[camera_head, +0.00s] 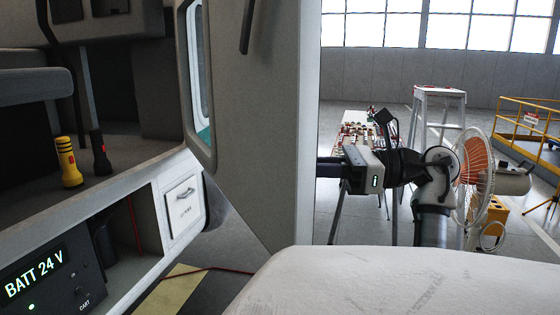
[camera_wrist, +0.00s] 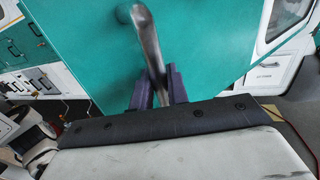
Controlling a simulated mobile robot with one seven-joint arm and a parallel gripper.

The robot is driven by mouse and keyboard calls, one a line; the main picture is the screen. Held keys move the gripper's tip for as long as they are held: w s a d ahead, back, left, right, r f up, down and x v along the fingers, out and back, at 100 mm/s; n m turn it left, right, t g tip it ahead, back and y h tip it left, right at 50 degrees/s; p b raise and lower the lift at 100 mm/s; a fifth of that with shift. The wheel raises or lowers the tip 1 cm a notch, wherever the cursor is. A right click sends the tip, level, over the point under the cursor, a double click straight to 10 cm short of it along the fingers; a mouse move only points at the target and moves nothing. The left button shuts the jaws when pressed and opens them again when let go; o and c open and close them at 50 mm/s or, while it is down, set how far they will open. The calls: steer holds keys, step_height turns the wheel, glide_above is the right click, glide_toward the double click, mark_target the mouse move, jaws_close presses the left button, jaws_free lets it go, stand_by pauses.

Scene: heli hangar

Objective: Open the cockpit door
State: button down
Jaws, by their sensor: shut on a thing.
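The cockpit door (camera_head: 262,125) stands swung out from the cabin opening, its grey inner face and window toward the head camera. Its teal outer face (camera_wrist: 90,45) fills much of the wrist view. A bent metal door handle (camera_wrist: 146,35) sticks out from that face. My gripper (camera_wrist: 158,88) has its two dark fingers on either side of the handle's lower end and is shut on it. In the head view my gripper's body shows right of the door's edge, and its fingertips are hidden behind the door.
The cabin at left holds a yellow flashlight (camera_head: 68,162), a battery panel (camera_head: 45,280) and a small white drawer (camera_head: 183,205). At right, behind my arm, are a cluttered table (camera_head: 352,140), a white stepladder (camera_head: 440,93), an orange fan (camera_head: 477,170) and yellow railings (camera_head: 527,105).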

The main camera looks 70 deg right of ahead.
steer(key=shift+s+d+p, duration=0.3)
steer(key=shift+s+d, duration=0.35)
steer(key=shift+d, duration=0.3)
steer(key=shift+s+d+p, duration=0.25)
steer(key=shift+s+d, duration=0.4)
steer(key=shift+d, duration=0.25)
steer(key=c, duration=1.5)
jaws_free()
steer(key=shift+w, duration=0.15)
steer(key=shift+o, duration=0.2)
